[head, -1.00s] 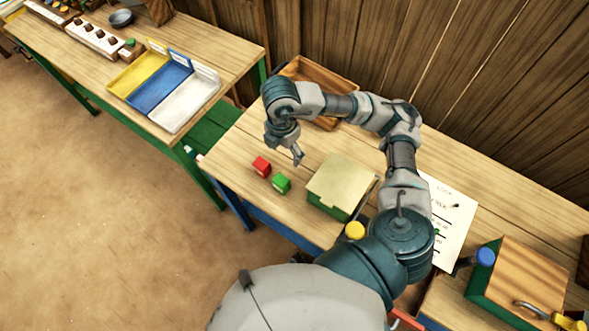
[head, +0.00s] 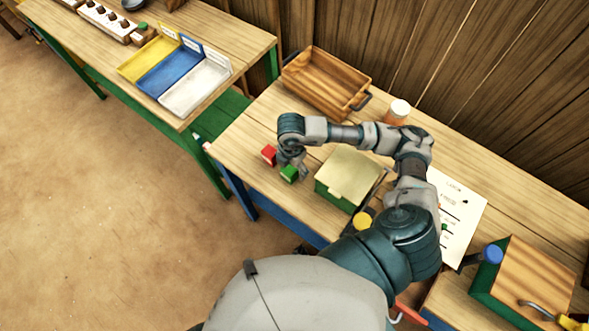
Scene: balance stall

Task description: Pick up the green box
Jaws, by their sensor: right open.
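A small green box (head: 289,174) sits on the wooden table near its front edge, just right of a small red box (head: 269,154). My right gripper (head: 294,168) points down right at the green box, and its fingers overlap the box's back side in the picture. The gripper is open; I cannot tell whether the fingers touch the box. A larger green box with a pale tan lid (head: 348,173) stands to the right of it. My left gripper is not in view.
A wooden tray (head: 325,84) and a white-capped jar (head: 398,111) stand at the back. A yellow-topped item (head: 362,221) is in front of the lidded box. A paper sheet (head: 459,215) lies to the right. The table's left end is clear.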

